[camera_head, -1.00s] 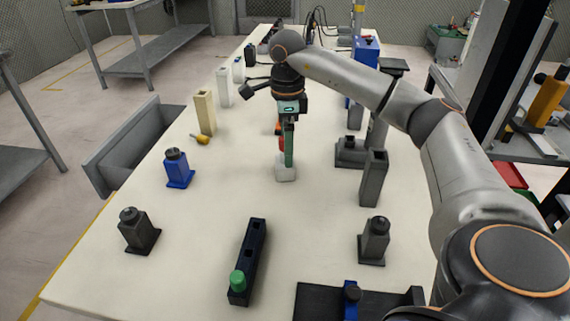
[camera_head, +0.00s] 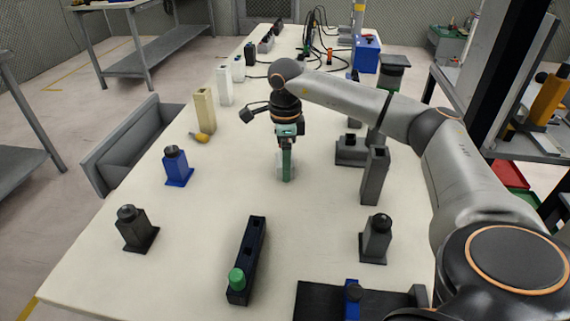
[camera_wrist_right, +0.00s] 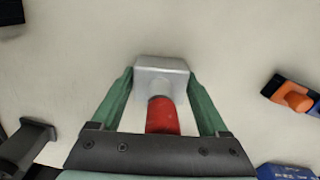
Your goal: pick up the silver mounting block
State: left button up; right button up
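The silver mounting block (camera_wrist_right: 162,68) is a pale grey block standing on the white table. In the right wrist view a red cylindrical part (camera_wrist_right: 162,115) shows in front of it, towards my palm. My right gripper (camera_wrist_right: 162,75) has long green fingers, one on each side of the block, with the tips close to its sides. The fingers are apart, and I cannot make out whether they touch it. In the head view my right gripper (camera_head: 287,175) points straight down, and its green finger hides most of the block (camera_head: 280,165). My left gripper is not in view.
A dark grey post (camera_head: 374,178) and a grey block (camera_head: 350,150) stand just right of my gripper. A blue holder (camera_head: 178,167), dark holders (camera_head: 136,230) and a long black rack (camera_head: 247,262) with a green cap stand on the table.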

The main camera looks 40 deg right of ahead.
jog(key=c, duration=1)
jog(key=shift+c, duration=0.2)
jog(key=shift+r, duration=0.2)
